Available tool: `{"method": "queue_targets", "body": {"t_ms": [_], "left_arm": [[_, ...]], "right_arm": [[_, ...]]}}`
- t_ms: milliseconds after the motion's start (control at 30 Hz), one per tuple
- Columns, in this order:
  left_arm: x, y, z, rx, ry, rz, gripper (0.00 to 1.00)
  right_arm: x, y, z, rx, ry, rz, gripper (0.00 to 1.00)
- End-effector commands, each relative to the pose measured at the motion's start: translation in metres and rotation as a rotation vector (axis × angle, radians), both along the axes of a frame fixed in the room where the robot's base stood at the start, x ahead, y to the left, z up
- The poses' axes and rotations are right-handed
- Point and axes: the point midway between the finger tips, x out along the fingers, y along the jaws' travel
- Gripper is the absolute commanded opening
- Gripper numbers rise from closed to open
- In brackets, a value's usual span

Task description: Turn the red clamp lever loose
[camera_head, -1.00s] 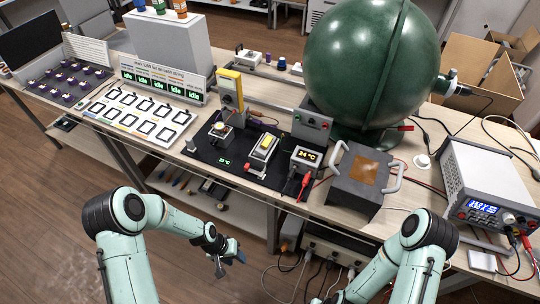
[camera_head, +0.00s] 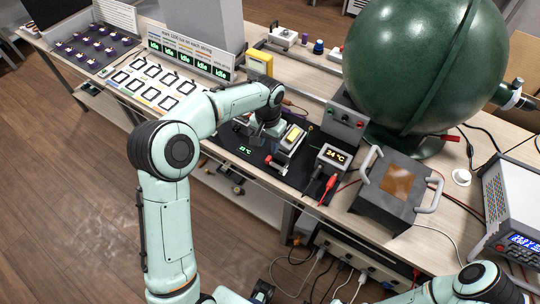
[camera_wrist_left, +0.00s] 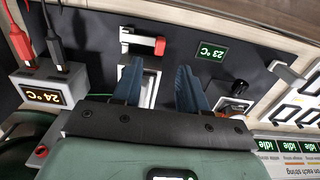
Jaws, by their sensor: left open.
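The red clamp lever (camera_wrist_left: 159,46) lies at the end of a pale clamp bar on the black mat, at the upper middle of the left wrist view. In the head view it is a small red spot (camera_head: 269,159) at the front of the clamp fixture (camera_head: 291,140), which has a yellow block on top. My left gripper (camera_wrist_left: 160,85) is open and empty, with its two blue fingers apart over the fixture. The lever shows just beyond the fingertips, and contact cannot be told. In the head view my left wrist partly hides the fingers. My right gripper is out of view.
A 24 °C display box (camera_head: 333,157) with red and black leads stands right of the fixture. A small post with a knob (camera_wrist_left: 233,87) stands beside the fingers. A 23 °C display (camera_wrist_left: 212,53) lies on the mat. A large green sphere (camera_head: 425,70) stands behind.

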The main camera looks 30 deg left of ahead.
Motion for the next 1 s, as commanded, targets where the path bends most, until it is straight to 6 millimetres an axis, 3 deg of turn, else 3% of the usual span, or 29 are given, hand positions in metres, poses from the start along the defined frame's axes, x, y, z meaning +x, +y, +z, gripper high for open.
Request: {"method": "queue_targets", "body": {"t_ms": [100, 333, 500, 800, 933, 1000], "left_arm": [[-0.001, 0.000, -0.028, -0.001, 0.005, -0.002, 0.43], [0.000, 0.000, -0.064, -0.001, 0.002, -0.002, 0.43], [0.000, 0.000, -0.075, -0.001, 0.000, 0.000, 0.43], [0.000, 0.000, -0.076, -0.001, -0.001, 0.000, 0.43], [0.000, 0.000, -0.076, -0.001, -0.001, 0.000, 0.00], [0.000, 0.000, -0.076, -0.001, -0.001, 0.000, 0.00]], "right_arm": [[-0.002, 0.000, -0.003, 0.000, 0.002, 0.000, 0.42], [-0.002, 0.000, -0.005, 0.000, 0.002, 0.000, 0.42], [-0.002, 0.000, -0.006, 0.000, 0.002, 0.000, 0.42], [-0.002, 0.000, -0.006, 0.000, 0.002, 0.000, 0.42], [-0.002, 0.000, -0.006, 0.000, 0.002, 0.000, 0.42], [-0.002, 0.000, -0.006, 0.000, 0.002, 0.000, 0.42]]}}
